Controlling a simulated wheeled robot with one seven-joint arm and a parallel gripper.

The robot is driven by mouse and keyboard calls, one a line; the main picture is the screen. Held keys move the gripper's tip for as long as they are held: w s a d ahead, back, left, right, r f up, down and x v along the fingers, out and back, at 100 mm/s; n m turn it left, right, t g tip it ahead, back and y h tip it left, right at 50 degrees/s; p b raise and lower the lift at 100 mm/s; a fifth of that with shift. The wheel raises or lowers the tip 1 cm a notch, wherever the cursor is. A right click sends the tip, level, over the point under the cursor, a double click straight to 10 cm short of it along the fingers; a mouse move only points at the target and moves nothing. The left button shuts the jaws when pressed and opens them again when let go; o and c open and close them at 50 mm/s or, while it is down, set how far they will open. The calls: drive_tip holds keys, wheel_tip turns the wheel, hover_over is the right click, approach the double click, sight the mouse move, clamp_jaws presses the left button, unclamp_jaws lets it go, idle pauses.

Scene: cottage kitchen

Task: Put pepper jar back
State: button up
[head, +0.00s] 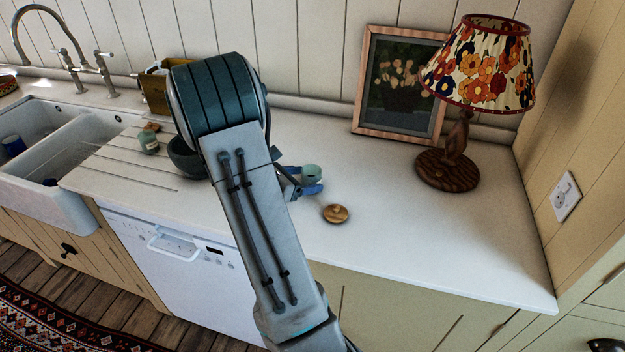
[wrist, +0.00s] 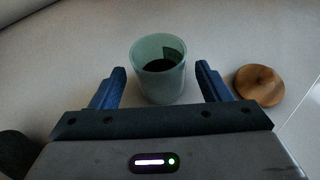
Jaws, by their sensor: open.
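A pale green open jar (wrist: 158,72) with dark contents stands upright on the counter in the wrist view. The frames do not show for certain that this is the pepper jar. In the head view the jar (head: 310,173) is partly hidden behind my arm. My gripper (wrist: 161,78) is open, with one blue finger on each side of the jar and gaps between. It also shows in the head view (head: 305,188). A round wooden lid (head: 336,213) lies on the counter beside it, also in the wrist view (wrist: 259,85).
Another small greenish jar (head: 149,143) stands on the drainer, beside a dark bowl (head: 186,158). A lamp (head: 448,170) and a framed picture (head: 401,85) stand at the back right. The sink (head: 50,190) is at the left. The right front counter (head: 450,240) is clear.

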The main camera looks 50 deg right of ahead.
drive_tip(key=v, duration=0.8)
drive_tip(key=shift+a+b, duration=0.25)
drive_tip(key=shift+b, duration=0.15)
drive_tip(key=s+a+m+y, duration=0.1)
drive_tip(key=s+a+r+m, duration=0.1)
drive_tip(key=s+a+r+m+y, duration=0.1)
drive_tip(key=s+a+m, duration=0.1)
drive_tip(key=shift+s+a+r+y, duration=0.1)
drive_tip(key=shift+y, duration=0.2)
drive_tip(key=s+a+r+m+t+y, duration=0.2)
drive_tip(key=s+a+m+y, duration=0.3)
drive_tip(key=a, duration=0.5)
drive_tip(key=s+a+r+m+t+y, duration=0.3)
drive_tip(key=s+a+m+y, duration=0.2)
drive_tip(key=a, duration=0.6)
drive_tip(key=shift+m+y, duration=0.3)
drive_tip(key=shift+m, duration=0.8)
drive_tip(key=shift+s, duration=0.1)
